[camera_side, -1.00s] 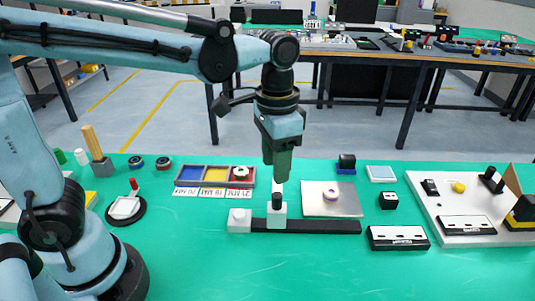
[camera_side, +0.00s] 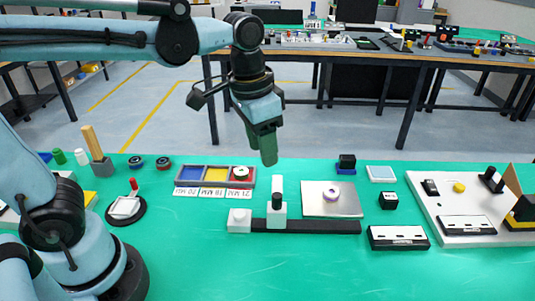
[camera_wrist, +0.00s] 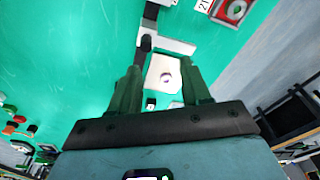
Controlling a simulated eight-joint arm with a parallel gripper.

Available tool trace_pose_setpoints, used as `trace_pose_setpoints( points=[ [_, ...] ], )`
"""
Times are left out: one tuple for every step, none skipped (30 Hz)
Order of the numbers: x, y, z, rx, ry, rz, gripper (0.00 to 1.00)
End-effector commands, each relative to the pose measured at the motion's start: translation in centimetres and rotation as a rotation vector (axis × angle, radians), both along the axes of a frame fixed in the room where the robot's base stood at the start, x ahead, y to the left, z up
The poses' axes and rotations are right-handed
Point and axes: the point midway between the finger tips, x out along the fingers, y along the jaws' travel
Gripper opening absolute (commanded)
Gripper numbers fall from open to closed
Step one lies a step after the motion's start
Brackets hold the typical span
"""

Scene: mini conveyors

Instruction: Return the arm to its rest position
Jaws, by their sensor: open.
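My gripper (camera_side: 264,150) is raised above the green table, over the area between the three-colour tray and the metal plate. In the wrist view my gripper (camera_wrist: 165,85) shows two green fingers spread apart with nothing held between them. Below it in the side view is a black bar fixture (camera_side: 320,226) with white blocks. A white upright piece with a black lower part (camera_side: 277,195) stands on one block. My fingers are clear of it.
A tray (camera_side: 247,181) with blue, yellow and red sections lies behind the fixture. A metal plate (camera_side: 345,208) with a ring (camera_side: 332,192) lies to the right. A white board (camera_side: 450,225) with several parts is at far right. The table's front is clear.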

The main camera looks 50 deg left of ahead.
Motion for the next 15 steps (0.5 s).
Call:
trace_pose_setpoints(
  points=[
    [-0.7,1.1,-0.5,-0.011,-0.049,0.037,0.47],
    [-0.9,1.6,-0.7,-0.019,-0.081,0.057,0.47],
    [-1.2,2.3,-1.0,-0.028,-0.123,0.084,0.47],
    [-1.5,2.8,-1.3,-0.034,-0.155,0.104,0.47],
    [-1.7,3.3,-1.6,-0.041,-0.187,0.124,0.47],
    [-2.0,3.9,-2.0,-0.049,-0.228,0.149,0.47],
    [-2.2,4.3,-2.3,-0.053,-0.258,0.167,0.47],
    [-2.4,4.7,-2.6,-0.058,-0.287,0.184,0.47],
    [-2.7,5.2,-2.9,-0.064,-0.322,0.206,0.47],
    [-2.9,5.6,-3.2,-0.068,-0.346,0.221,0.47],
    [-3.0,5.9,-3.4,-0.071,-0.370,0.234,0.47],
    [-3.2,6.2,-3.7,-0.074,-0.396,0.249,0.47],
    [-3.3,6.4,-3.9,-0.077,-0.413,0.258,0.47],
    [-3.4,6.6,-4.0,-0.079,-0.428,0.267,0.47],
    [-3.5,6.8,-4.2,-0.081,-0.445,0.275,0.47]
  ],
)
